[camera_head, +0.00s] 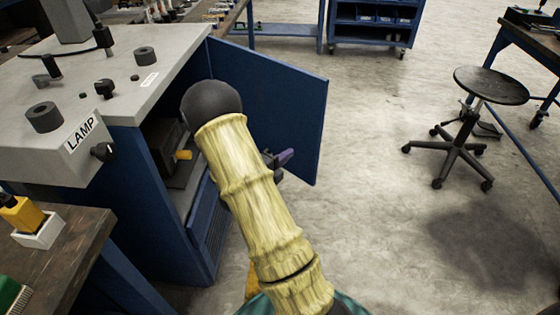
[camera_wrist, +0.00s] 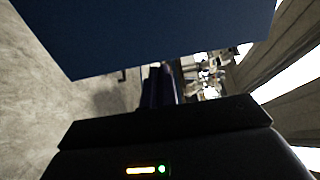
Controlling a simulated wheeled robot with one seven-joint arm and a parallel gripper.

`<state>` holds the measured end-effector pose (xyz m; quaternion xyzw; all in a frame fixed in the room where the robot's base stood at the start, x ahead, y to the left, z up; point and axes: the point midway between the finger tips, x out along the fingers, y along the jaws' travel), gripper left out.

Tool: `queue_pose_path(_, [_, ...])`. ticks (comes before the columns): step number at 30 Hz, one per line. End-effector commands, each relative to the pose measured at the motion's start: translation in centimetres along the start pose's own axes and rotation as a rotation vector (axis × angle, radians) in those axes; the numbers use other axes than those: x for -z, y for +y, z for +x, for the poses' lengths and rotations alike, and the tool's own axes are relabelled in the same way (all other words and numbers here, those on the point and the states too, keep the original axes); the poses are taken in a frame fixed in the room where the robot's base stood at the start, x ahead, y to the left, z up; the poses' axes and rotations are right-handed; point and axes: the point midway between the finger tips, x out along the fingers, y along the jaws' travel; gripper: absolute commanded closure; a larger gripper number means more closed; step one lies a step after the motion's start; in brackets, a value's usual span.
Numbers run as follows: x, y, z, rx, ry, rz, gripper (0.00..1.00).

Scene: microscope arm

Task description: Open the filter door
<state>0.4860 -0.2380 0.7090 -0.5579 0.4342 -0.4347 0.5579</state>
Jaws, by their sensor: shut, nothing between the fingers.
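The blue filter door (camera_head: 270,90) stands swung wide open from the cabinet (camera_head: 165,190), so the dark inside shows. A dark box with a yellow part (camera_head: 183,155) is inside the opening. My gripper (camera_head: 287,156) shows its purple fingers in front of the door's lower part, beyond my arm. In the wrist view the door (camera_wrist: 150,35) fills the top as a blue panel, and the fingers (camera_wrist: 158,84) are shut and empty close to its lower edge. Whether they touch the door I cannot tell. My arm hides part of the door and the opening.
The cabinet's grey top (camera_head: 120,75) carries several knobs and a LAMP box (camera_head: 60,150). A wooden bench (camera_head: 60,255) stands at the lower left. A black stool (camera_head: 490,85) stands at the right, and a blue cart (camera_head: 375,22) at the back. The floor between is clear.

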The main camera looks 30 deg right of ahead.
Motion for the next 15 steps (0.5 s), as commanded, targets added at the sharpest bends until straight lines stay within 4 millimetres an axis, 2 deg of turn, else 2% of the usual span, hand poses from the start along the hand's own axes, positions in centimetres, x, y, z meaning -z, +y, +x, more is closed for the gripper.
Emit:
queue_pose_path(9, [0.1, 0.1, 5.8, 0.001, 0.002, 0.001, 1.0])
queue_pose_path(15, [0.0, 0.0, 8.4, 0.001, 0.001, 0.001, 1.0])
